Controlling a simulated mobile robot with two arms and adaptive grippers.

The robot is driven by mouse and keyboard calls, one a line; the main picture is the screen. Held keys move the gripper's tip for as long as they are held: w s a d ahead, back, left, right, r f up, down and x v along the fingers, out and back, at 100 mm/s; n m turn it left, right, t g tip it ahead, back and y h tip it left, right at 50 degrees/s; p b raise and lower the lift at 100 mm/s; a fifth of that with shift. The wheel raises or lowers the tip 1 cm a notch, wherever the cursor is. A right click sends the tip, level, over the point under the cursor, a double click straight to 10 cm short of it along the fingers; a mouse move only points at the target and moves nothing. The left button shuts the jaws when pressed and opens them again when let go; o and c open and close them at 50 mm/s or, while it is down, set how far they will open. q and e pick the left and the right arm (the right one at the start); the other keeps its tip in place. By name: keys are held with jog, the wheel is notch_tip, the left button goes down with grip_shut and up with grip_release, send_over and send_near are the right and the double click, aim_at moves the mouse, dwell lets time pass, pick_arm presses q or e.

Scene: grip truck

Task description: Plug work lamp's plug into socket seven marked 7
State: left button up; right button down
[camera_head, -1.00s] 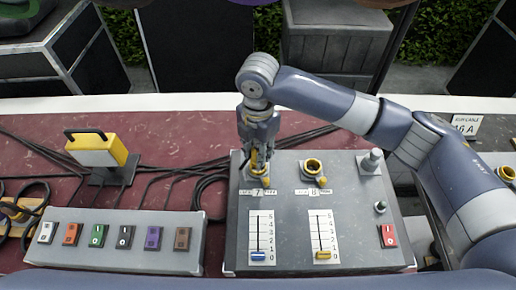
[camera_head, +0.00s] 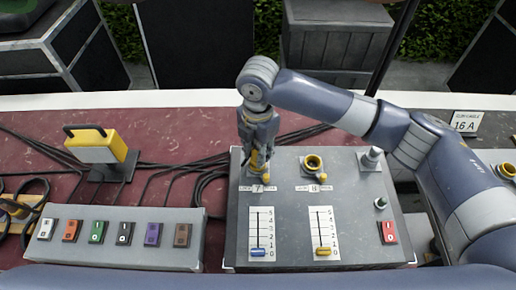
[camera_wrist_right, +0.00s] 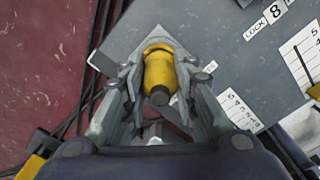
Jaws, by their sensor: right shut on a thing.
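The yellow plug (camera_wrist_right: 158,72) is between the fingers of my right gripper (camera_wrist_right: 158,78), which is shut on it. In the head view my right gripper (camera_head: 258,155) points down over socket seven, just behind the label 7 (camera_head: 258,189) on the grey control box (camera_head: 290,225). The socket is mostly hidden by the gripper and plug, so I cannot tell how deep the plug sits. The yellow work lamp (camera_head: 98,144) stands on the red table to the left. My left gripper is not in view.
Below are two sliders and a red switch (camera_head: 389,231). A grey switch box (camera_head: 118,240) with several coloured switches stands at left. Black cables cross the table (camera_head: 160,130). A 16 A sign (camera_head: 465,123) stands at right.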

aim_at(257, 146)
jog(key=shift+f, duration=0.4)
jog(key=c, duration=1.2)
grip_release()
jog(key=o, duration=0.3)
jog(key=shift+r, duration=0.1)
jog(key=shift+r+p, duration=2.4)
jog(key=shift+p, duration=0.2)
jog(key=shift+s+f, duration=0.1)
